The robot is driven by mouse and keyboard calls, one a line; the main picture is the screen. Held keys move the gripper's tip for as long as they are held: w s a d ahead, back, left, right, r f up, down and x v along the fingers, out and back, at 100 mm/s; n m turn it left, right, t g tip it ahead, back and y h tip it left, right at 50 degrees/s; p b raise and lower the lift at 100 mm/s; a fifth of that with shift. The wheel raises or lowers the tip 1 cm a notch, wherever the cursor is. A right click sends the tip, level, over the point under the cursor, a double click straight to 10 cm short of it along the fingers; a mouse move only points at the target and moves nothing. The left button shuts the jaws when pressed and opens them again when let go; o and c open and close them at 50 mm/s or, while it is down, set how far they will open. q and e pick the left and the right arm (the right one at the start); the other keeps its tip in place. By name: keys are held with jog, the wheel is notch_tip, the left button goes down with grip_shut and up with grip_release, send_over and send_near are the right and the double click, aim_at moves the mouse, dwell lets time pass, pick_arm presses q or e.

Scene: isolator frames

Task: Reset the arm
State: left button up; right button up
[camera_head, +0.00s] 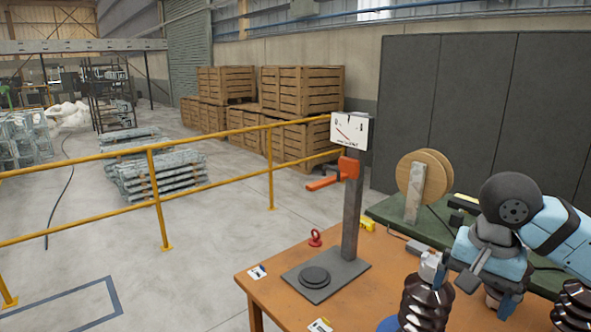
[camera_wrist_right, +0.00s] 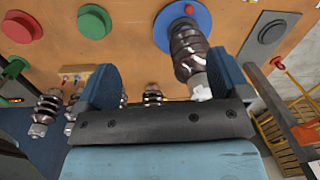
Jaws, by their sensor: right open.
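My right arm comes in from the right in the head view. Its gripper (camera_head: 472,284) is over the right part of the orange-brown table (camera_head: 350,308), beside a dark brown ribbed insulator (camera_head: 425,303). In the right wrist view the gripper (camera_wrist_right: 164,84) shows two blue fingers set wide apart with nothing held between them. The ribbed insulator, on a blue disc (camera_wrist_right: 166,25), shows beyond the fingers, near the right one; whether they touch I cannot tell. My left gripper is in neither view.
A post with a dial (camera_head: 350,131) and orange handle (camera_head: 325,183) stands on a grey plate left of the arm. Another ribbed insulator (camera_head: 573,305) is at the right edge. A wooden reel (camera_head: 430,178) stands behind. A yellow railing (camera_head: 153,190) crosses the open floor at left.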

jog(key=s+a+f+m+g+y+p, duration=0.1)
jog(key=s+a+f+m+g+y, duration=0.15)
jog(key=a+m+y, duration=0.45)
jog(key=s+a+f+m+g+y+p, duration=0.1)
jog(key=s+a+m+g+y, duration=0.2)
jog(key=a+y, duration=0.75)
jog(key=w+d+f+n+t+h+p, duration=0.1)
jog(key=w+d+f+n+t+h, duration=0.2)
jog(key=f+n+t, duration=0.75)
jog(key=d+f+n+t+h+p, duration=0.15)
jog(key=f+n+t+h, duration=0.35)
jog(key=n+t, duration=1.2)
pick_arm(q)
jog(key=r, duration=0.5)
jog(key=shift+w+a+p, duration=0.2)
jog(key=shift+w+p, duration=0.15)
jog(key=shift+p, duration=0.05)
pick_arm(e)
jog(key=s+d+f+m+g+h, duration=0.2)
jog(key=s+f+m+g+h, duration=0.1)
jog(key=s+f+g, duration=0.3)
jog(key=s+d+f+m+g+h, duration=0.3)
jog(key=s+f, duration=0.4)
jog(key=f, duration=0.4)
jog(key=m+g+h, duration=0.1)
jog(key=g, duration=0.1)
jog(key=shift+g, duration=0.4)
